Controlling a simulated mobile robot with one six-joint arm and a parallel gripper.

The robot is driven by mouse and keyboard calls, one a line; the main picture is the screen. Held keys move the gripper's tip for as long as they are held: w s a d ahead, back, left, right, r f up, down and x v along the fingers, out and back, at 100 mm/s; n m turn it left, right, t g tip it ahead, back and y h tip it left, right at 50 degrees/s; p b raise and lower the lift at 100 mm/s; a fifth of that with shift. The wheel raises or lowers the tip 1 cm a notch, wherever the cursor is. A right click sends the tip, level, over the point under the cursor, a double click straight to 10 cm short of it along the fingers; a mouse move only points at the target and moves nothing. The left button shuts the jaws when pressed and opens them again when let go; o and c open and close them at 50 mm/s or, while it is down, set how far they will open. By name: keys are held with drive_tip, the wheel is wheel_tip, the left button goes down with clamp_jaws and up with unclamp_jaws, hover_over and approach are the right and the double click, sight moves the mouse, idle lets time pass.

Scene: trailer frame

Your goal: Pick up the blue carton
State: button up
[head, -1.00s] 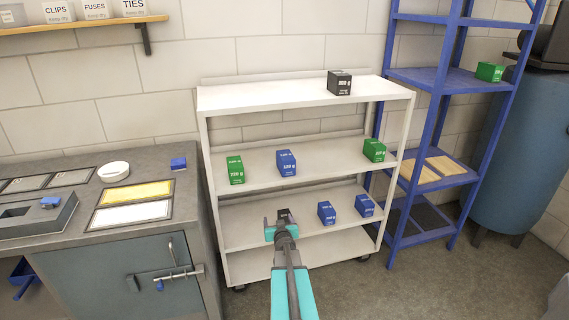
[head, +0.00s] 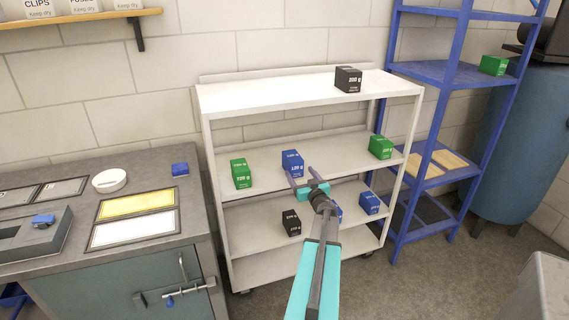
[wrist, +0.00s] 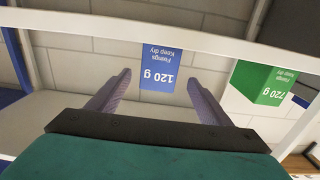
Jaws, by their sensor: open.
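A blue carton (head: 292,163) marked 120 g stands upright on the middle shelf of the white rack. It also shows in the wrist view (wrist: 160,68), upside down and between the two fingertips. My gripper (head: 302,173) is open and empty in front of this carton; how far the tips are from it is hard to tell. Another blue carton (head: 369,203) stands on the lower shelf at the right. A third blue carton (head: 338,213) beside it is mostly hidden by my arm.
The white rack (head: 262,213) also holds green cartons (head: 241,174) (head: 380,146) at both sides of the middle shelf. A black carton (head: 348,79) is on top and another (head: 291,223) below. The green carton left of the blue one shows in the wrist view (wrist: 262,82).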

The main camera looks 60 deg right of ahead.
sight(290, 158)
drive_tip(key=shift+w, duration=0.1)
drive_tip(key=shift+w+d, duration=0.1)
drive_tip(key=shift+w, duration=0.05)
drive_tip(key=shift+p+x, duration=0.45)
drive_tip(key=shift+x, duration=3.7)
drive_tip(key=shift+d+p+x, duration=0.25)
drive_tip(key=shift+p+x, duration=0.15)
drive_tip(key=shift+x, duration=2)
